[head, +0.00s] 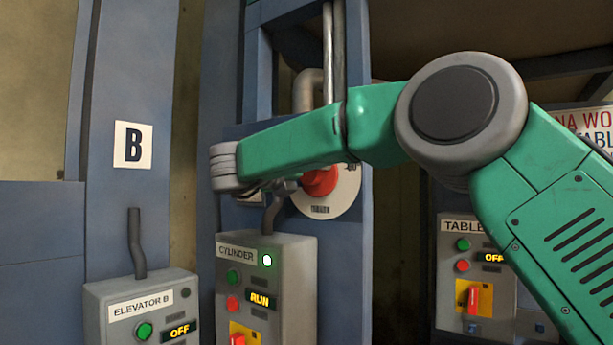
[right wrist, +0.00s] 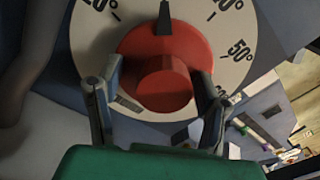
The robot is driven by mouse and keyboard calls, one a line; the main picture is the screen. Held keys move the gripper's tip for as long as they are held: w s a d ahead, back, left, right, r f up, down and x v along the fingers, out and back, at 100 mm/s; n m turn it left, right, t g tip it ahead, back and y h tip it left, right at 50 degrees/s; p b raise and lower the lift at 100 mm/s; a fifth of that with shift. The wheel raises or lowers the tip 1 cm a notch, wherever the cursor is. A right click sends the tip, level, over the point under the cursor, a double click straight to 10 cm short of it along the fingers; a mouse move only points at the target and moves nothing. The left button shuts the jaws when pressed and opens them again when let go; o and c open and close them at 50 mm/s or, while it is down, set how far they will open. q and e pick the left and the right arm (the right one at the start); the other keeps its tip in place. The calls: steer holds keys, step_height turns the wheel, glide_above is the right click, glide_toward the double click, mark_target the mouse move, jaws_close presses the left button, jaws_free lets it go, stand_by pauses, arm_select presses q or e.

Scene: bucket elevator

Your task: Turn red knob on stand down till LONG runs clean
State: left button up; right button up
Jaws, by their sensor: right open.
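The red knob (head: 321,181) sits on a round white dial (head: 343,199) on the blue stand, partly hidden behind my right arm in the head view. In the right wrist view the knob (right wrist: 165,70) fills the middle, with a black pointer at its top and degree marks around it on the dial (right wrist: 92,38). My right gripper (head: 288,186) is open at the knob. In the right wrist view its two fingers (right wrist: 160,88) stand either side of the knob's raised centre; I cannot tell whether they touch it. My left gripper is out of view.
Below the dial is the CYLINDER box (head: 290,290), lit RUN. The ELEVATOR B box (head: 110,325) at lower left and the TABLE box (head: 450,315) at right both read OFF. Blue posts and a grey conduit (head: 270,215) stand close to my arm.

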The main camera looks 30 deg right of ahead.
steer(key=shift+s, duration=0.15)
steer(key=shift+s+a+r, duration=0.1)
steer(key=shift+s+a, duration=0.05)
steer(key=shift+a, duration=0.2)
steer(key=v, duration=1.1)
steer(key=shift+a, duration=0.15)
